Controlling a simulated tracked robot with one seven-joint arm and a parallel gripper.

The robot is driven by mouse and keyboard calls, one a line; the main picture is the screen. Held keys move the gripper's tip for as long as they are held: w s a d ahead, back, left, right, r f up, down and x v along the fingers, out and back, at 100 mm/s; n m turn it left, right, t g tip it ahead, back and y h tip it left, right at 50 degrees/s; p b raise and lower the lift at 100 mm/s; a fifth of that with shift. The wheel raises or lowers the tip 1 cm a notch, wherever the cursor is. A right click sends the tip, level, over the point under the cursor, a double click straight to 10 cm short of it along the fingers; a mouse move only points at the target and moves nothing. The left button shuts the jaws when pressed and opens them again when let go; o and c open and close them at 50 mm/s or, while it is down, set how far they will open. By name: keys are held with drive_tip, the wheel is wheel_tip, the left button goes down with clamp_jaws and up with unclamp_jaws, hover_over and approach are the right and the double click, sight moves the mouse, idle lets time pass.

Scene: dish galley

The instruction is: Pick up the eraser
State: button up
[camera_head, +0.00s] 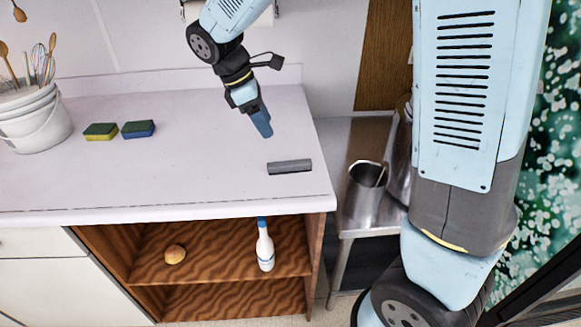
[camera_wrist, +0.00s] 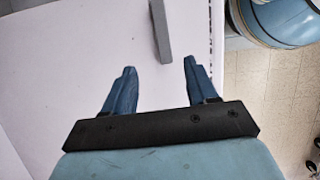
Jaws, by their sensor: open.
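The eraser is a grey bar (camera_head: 289,167) lying flat on the white counter near its right front edge. It also shows in the wrist view as a grey strip (camera_wrist: 160,32) at the top, ahead of the fingertips and roughly in line with the gap between them. My gripper (camera_head: 264,130) is above the counter, behind and a little left of the eraser in the head view. In the wrist view my gripper (camera_wrist: 160,65) has its two blue fingers spread apart with nothing between them. The far end of the eraser is cut off in the wrist view.
Two sponges, one yellow and green (camera_head: 100,132) and one blue and green (camera_head: 138,129), lie left on the counter (camera_head: 200,185). A white utensil bucket (camera_head: 35,120) stands further left. A metal container (camera_head: 367,190) stands right of the counter. A bottle (camera_head: 265,247) is on the shelf below.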

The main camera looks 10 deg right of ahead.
hover_over(287, 163)
drive_tip(key=a, duration=0.3)
drive_tip(key=f, duration=0.7)
drive_tip(key=shift+w+d+f, duration=0.2)
drive_tip(key=shift+f, duration=0.05)
drive_tip(key=shift+x, duration=2.9)
drive_tip(key=shift+s, duration=0.2)
drive_tip(key=shift+c, duration=0.4)
clamp_jaws()
